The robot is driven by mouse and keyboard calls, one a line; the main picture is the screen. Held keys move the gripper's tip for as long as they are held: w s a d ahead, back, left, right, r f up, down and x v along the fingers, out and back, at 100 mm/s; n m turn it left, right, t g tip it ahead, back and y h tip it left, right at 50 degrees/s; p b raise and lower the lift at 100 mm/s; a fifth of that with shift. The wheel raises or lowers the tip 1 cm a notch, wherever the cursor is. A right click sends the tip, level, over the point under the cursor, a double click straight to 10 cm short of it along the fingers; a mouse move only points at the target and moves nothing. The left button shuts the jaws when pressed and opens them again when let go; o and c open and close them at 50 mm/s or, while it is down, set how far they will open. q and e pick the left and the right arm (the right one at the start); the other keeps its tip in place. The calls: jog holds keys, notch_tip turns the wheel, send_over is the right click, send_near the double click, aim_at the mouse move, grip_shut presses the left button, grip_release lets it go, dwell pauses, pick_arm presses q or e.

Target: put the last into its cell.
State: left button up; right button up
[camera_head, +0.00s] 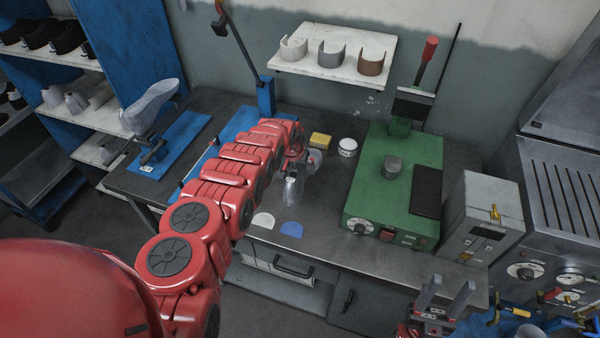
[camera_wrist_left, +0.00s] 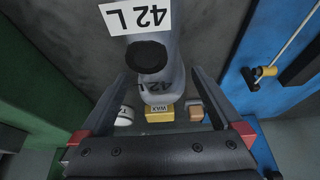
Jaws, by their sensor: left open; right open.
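The grey last (camera_head: 292,193) stands on the dark bench in the head view, partly hidden by my left gripper (camera_head: 300,165). In the left wrist view, the last (camera_wrist_left: 168,70) carries white "42 L" labels and has a dark round hole. My left gripper (camera_wrist_left: 161,73) is open there, with one finger on each side of the last; I cannot tell whether they touch it. My right gripper (camera_head: 444,296) is open and empty at the lower right of the head view. No cell can be made out clearly.
Another grey last (camera_head: 150,108) sits on a blue stand (camera_head: 178,142) at the left. A yellow wax block (camera_head: 320,140) and a white tub (camera_head: 347,147) stand behind. A green press (camera_head: 370,190) and a grey control box (camera_head: 482,225) stand right. Pale and blue pieces (camera_head: 290,229) lie in front.

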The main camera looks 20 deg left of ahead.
pick_arm(q)
jog(key=shift+w+a+f, duration=0.1)
jog(key=shift+w+f, duration=0.15)
jog(key=shift+f, duration=0.4)
grip_shut()
jog(key=shift+r, duration=0.15)
